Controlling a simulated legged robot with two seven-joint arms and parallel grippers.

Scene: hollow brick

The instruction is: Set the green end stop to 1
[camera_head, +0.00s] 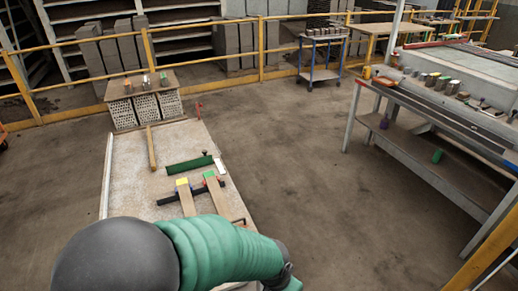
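A green-topped piece (209,174), which looks like the green end stop, sits at the far end of a wooden strip on the low worktable (130,195). A similar yellow-topped piece (182,182) sits on another wooden strip to its left. A dark bar (167,199) runs crosswise by both pieces. Any numbers or scale marks are too small to read. A green-sleeved arm of mine crosses the bottom of the view and hides the near part of the worktable.
A long green tool (188,165) and a wooden stick (151,149) lie farther back on the worktable. Hollow bricks (145,108) stand under a small board behind it. A bench with metal cylinders (442,83) stands at right. The floor between is clear.

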